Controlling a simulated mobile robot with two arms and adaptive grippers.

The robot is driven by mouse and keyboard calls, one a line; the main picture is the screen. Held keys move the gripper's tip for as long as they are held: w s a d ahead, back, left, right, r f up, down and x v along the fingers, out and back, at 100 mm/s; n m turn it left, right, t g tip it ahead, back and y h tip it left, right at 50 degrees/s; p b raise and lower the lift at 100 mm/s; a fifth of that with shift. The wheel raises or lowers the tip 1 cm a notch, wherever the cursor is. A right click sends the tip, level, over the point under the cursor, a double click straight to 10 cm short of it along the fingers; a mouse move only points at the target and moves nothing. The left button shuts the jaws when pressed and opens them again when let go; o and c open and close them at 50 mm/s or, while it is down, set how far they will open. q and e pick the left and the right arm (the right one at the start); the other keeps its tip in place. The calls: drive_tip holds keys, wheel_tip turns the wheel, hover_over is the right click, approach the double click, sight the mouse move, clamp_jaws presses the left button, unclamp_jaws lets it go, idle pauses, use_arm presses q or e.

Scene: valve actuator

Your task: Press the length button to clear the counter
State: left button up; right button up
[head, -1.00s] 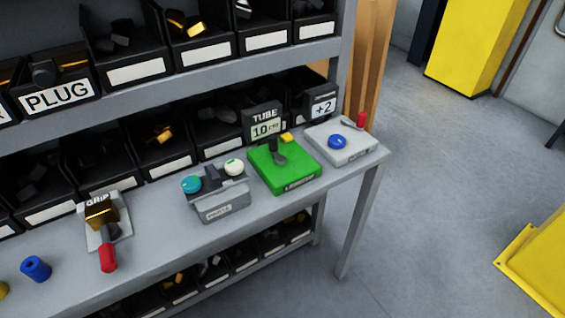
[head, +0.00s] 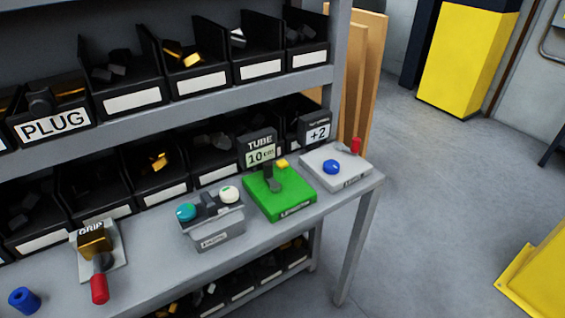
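A green device (head: 287,205) with a dark lever and a small yellow button (head: 282,164) sits on the grey bench. Behind it a dark display (head: 259,149) reads "TUBE 10 cm". To its right is a pale grey device (head: 325,181) with a round blue button (head: 331,167) and a red-tipped lever (head: 356,146). A dark display (head: 317,130) behind that reads "+2". The small front labels of both devices are too blurred to read, so I cannot tell which button is marked length. Neither of my grippers is in view.
A grey box (head: 214,234) with a teal and a white knob stands left of the green device. A red-handled grip fixture (head: 99,262) and a blue cylinder (head: 24,300) are farther left. Black bins line the shelf (head: 217,88).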

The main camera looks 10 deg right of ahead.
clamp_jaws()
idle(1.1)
